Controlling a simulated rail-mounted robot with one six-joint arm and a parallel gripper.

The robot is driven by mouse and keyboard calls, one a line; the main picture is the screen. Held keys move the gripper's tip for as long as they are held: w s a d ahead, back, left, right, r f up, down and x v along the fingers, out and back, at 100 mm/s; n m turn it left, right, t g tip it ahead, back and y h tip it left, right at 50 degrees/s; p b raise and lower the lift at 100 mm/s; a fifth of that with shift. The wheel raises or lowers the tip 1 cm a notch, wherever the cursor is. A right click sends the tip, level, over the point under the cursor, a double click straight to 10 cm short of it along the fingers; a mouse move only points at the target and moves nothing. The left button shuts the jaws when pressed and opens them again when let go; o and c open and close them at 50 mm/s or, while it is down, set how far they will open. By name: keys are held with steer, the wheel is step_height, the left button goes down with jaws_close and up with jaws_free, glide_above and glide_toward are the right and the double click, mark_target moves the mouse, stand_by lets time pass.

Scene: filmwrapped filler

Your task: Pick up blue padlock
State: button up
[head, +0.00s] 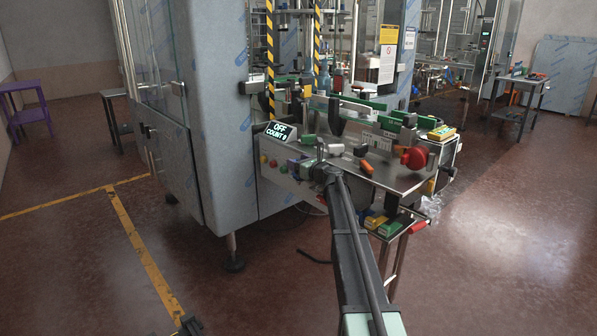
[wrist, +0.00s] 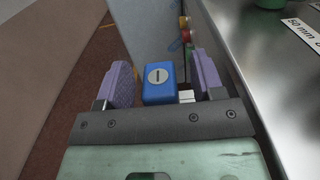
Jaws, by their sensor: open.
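The blue padlock (wrist: 158,92) shows in the wrist view as a small blue block with a round silver keyhole face. It lies between the two purple finger pads of my gripper (wrist: 160,64). The pads stand apart, with a gap visible on each side of the padlock, so my gripper is open. A pale metal piece shows beside the padlock's lower right. In the head view my gripper (head: 303,166) is at the front left of the machine's control panel. I cannot make out the padlock there; my gripper and arm seem to cover it.
The steel machine table (wrist: 275,90) runs along the right of the wrist view. Coloured buttons (wrist: 184,37) sit on the panel just ahead. In the head view a lit display (head: 278,132), an orange-handled tool (head: 366,166) and a red knob (head: 414,158) are nearby. Floor is open at left.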

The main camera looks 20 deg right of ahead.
steer(key=shift+c, duration=0.4)
steer(key=c, duration=1)
